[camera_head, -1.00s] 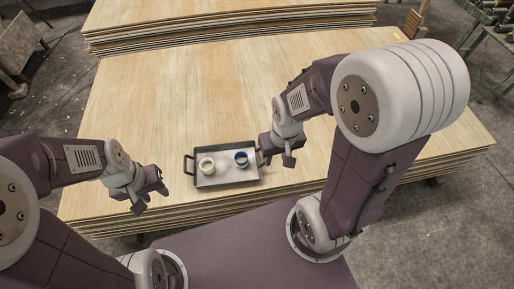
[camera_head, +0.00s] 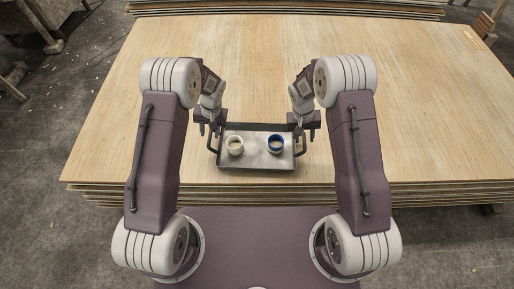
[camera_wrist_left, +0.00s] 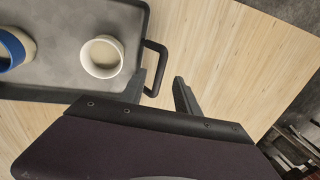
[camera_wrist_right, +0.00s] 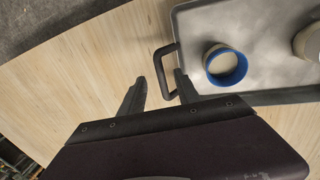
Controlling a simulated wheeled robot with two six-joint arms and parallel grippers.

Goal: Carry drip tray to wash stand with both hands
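The drip tray (camera_head: 256,162) is grey with a dark rim and a loop handle at each end. It lies level near the front edge of the veneer stack and carries a cream cup (camera_head: 235,146) and a blue-banded cup (camera_head: 275,145). My left gripper (camera_head: 209,131) is open at the tray's left handle; the handle bar (camera_wrist_left: 163,66) shows between its fingers in the left wrist view. My right gripper (camera_head: 303,133) is open at the right handle; that bar (camera_wrist_right: 158,72) shows between its fingers. I cannot tell whether the fingers touch the bars. I cannot identify a wash stand.
The veneer stack (camera_head: 400,120) is wide, and its top is bare around the tray. Another stack (camera_head: 290,8) stands behind it. Grey concrete floor (camera_head: 50,130) is open at the left. Wooden pieces (camera_head: 486,22) stand at the far right.

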